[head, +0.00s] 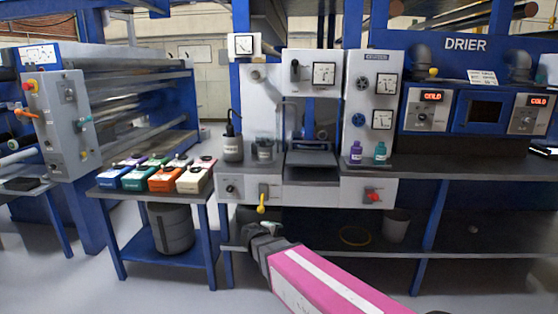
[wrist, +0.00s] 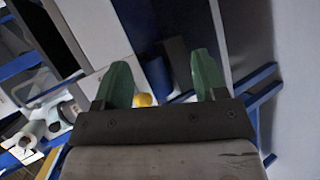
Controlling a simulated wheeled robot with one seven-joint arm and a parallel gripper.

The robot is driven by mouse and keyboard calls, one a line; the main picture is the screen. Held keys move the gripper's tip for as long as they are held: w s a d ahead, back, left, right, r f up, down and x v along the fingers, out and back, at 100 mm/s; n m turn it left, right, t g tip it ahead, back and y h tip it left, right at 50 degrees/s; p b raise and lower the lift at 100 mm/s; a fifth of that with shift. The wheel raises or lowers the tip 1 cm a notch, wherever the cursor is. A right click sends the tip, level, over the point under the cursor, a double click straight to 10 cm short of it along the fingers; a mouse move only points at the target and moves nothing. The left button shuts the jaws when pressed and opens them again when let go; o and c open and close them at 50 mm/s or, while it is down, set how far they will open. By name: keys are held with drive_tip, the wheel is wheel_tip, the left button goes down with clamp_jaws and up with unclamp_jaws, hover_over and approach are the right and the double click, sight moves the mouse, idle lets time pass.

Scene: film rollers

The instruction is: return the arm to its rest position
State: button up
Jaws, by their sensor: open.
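My arm (head: 325,285), with a pink cover and a white stripe, reaches up from the lower right in the head view. It ends in my dark gripper (head: 256,232), in front of the lower edge of the central machine. In the wrist view my gripper (wrist: 161,62) shows two green fingers spread apart, with nothing held between them. A yellow lever (head: 261,203) on the machine's lower panel is just above the gripper in the head view. A yellow round part (wrist: 143,100) shows between the finger bases in the wrist view; contact cannot be told.
A side table (head: 165,196) at left holds several coloured boxes. A grey bin (head: 171,230) stands on its lower shelf. Open floor (head: 165,290) lies in front.

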drive_tip(key=s+d+f+m+g+y, duration=0.3)
drive_tip(key=s+d+m+g, duration=0.2)
drive_tip(key=d, duration=0.5)
drive_tip(key=s+d+f+m+g+y, duration=0.4)
drive_tip(key=s+d+m+g, duration=0.1)
drive_tip(key=s+d, duration=0.5)
drive_tip(key=shift+d+m, duration=0.2)
drive_tip(key=shift+m, duration=0.6)
drive_tip(key=shift+c, duration=0.3)
